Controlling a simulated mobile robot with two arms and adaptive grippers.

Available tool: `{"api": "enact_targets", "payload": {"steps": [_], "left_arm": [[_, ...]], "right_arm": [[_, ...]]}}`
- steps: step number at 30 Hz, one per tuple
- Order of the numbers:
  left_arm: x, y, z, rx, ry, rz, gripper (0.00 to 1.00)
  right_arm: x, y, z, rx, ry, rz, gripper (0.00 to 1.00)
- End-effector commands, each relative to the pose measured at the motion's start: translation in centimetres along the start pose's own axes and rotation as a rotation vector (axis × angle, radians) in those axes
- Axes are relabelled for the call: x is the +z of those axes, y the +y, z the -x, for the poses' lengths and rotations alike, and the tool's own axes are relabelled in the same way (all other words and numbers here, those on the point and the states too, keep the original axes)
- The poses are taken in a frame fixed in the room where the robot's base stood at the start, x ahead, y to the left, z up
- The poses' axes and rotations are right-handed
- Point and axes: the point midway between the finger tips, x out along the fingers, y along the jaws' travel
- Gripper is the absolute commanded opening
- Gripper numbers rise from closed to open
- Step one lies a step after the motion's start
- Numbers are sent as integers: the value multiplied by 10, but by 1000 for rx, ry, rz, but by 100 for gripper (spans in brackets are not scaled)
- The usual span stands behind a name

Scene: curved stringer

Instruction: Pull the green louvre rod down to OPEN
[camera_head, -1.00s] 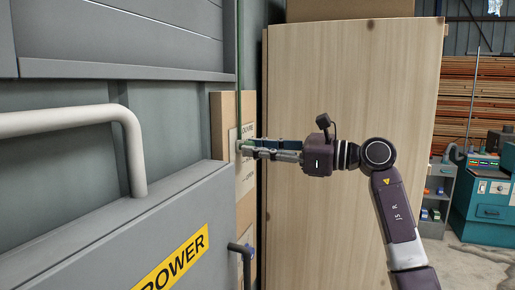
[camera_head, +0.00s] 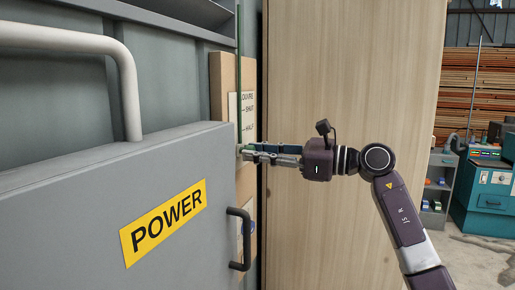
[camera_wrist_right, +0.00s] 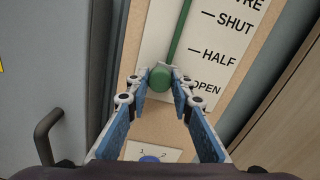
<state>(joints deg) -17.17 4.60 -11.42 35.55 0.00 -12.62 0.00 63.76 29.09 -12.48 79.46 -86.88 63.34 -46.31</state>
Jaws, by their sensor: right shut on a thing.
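The green louvre rod (camera_head: 240,50) runs upright beside the grey cabinet, and its upper part also shows in the right wrist view (camera_wrist_right: 181,30). Its rounded green end (camera_wrist_right: 160,78) sits between my right fingertips. My right gripper (camera_head: 243,151) is shut on this end, reaching in from the right. The white label plate (camera_wrist_right: 213,45) behind the rod reads SHUT, HALF and OPEN from top to bottom. In the wrist view the rod end appears below HALF, close to the level of OPEN. In the head view the gripper covers the plate's lower part. My left gripper is not in view.
The grey cabinet with a yellow POWER sign (camera_head: 163,222) and a pale pipe handle (camera_head: 128,80) fills the left. A dark handle (camera_head: 240,238) sticks out below the gripper. A tall wooden panel (camera_head: 340,80) stands close behind my right arm.

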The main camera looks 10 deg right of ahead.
Motion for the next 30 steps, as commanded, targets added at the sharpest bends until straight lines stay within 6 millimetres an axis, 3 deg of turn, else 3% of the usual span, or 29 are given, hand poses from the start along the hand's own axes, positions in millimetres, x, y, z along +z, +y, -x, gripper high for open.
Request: {"api": "enact_targets", "payload": {"steps": [3, 13, 14, 18, 30], "left_arm": [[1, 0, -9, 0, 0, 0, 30], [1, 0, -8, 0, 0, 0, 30], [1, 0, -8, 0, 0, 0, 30], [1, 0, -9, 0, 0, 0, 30], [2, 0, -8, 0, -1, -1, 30]], "right_arm": [[-11, 2, 0, -2, 1, 0, 0], [-13, 3, 0, 2, 6, -1, 0], [-14, 3, 0, 2, 6, -1, 22], [-13, 3, 0, 2, 5, -1, 38], [-11, 2, 8, -2, 1, 1, 39]]}}
